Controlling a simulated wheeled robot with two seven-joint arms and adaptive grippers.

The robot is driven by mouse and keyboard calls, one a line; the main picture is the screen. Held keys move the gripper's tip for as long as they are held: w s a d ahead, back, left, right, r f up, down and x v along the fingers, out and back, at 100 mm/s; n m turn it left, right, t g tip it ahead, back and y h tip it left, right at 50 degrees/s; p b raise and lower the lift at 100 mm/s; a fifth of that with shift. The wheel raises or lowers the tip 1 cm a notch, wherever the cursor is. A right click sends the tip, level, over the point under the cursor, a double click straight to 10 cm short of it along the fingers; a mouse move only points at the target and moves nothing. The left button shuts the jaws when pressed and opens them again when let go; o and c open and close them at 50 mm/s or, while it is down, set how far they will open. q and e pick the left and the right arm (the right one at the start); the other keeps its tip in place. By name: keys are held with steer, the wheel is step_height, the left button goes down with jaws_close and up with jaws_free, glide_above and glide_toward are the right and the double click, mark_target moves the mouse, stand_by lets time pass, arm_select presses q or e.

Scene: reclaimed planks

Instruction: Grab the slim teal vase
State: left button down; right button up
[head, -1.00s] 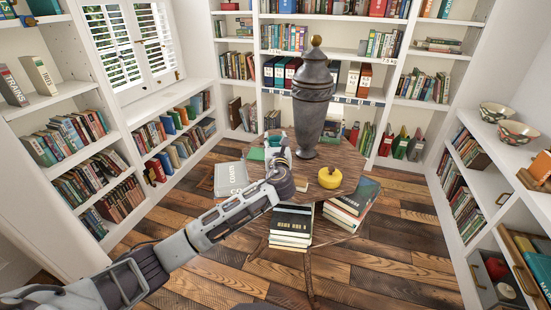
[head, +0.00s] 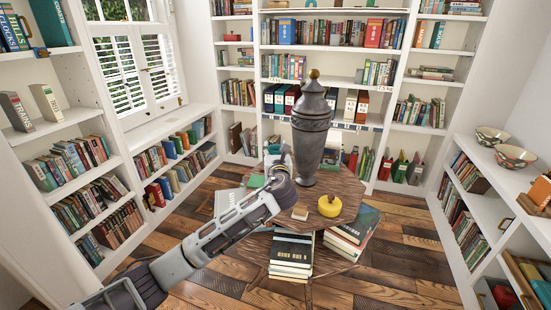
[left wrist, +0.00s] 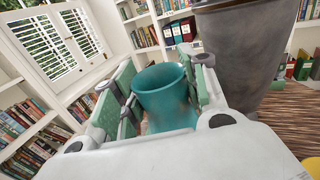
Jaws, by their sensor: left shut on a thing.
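The slim teal vase (left wrist: 163,92) shows in the left wrist view, with its open rim toward the camera, between the two green-padded fingers of my left gripper (left wrist: 158,100). The gripper is shut on it. In the head view my left gripper (head: 277,152) is above the back left of the round wooden table, just left of the tall urn. The vase is mostly hidden there by the gripper. Its lower part is hidden in the wrist view. My right gripper is not in view.
A tall dark grey urn (head: 311,135) with a gold knob stands close right of my gripper. The wooden table (head: 345,190) also holds a yellow object (head: 329,206), a small beige block (head: 300,214) and books. More books (head: 291,254) are stacked below. Bookshelves surround the room.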

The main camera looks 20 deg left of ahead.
arm_select(q)
steer(key=shift+r, duration=1)
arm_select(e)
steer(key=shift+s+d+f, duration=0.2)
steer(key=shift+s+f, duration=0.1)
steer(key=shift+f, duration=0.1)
